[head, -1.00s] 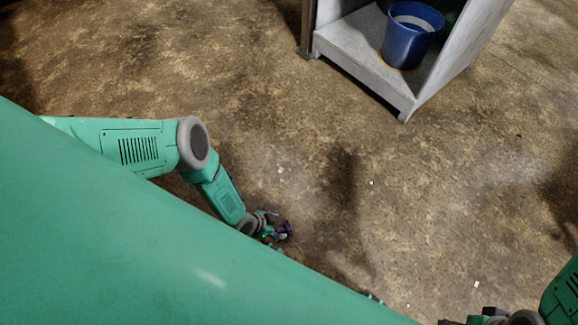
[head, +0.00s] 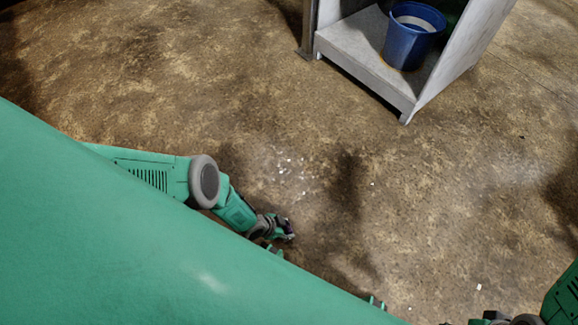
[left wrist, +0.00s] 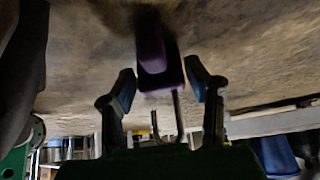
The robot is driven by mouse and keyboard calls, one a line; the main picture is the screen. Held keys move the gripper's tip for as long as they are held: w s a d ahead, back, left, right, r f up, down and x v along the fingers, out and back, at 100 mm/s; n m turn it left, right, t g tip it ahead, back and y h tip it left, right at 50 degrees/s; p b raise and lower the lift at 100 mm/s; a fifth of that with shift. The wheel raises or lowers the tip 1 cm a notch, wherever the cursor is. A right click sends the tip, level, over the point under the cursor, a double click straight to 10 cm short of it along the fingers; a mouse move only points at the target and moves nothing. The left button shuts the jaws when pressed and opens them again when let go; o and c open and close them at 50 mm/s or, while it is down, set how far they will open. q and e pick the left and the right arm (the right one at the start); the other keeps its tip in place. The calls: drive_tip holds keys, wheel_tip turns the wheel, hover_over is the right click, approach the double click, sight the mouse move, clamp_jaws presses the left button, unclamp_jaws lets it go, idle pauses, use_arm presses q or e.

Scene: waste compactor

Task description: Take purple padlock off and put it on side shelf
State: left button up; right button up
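The purple padlock (left wrist: 160,72) is between the two fingers of my left gripper (left wrist: 163,82) in the left wrist view. Its body points away from the palm, and its metal shackle, which looks open, points back toward the palm. Nothing else is seen holding it, and bare floor lies behind it. In the head view my left gripper (head: 287,232) is small and low over the floor, with a bit of the purple padlock (head: 291,228) at its tip. My right gripper (head: 488,318) is partly cut off at the bottom right. No side shelf can be made out for certain.
A grey open cabinet (head: 358,58) with a blue bucket (head: 411,36) stands at the top of the head view. My green body covers the lower left. Brown floor with small white scraps (head: 290,170) is clear between.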

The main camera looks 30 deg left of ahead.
sight(286, 228)
use_arm(q)
drive_tip(key=c, duration=0.4)
drive_tip(key=shift+r, duration=0.15)
drive_tip(key=shift+r+p, duration=2.35)
drive_tip(key=shift+r, duration=0.05)
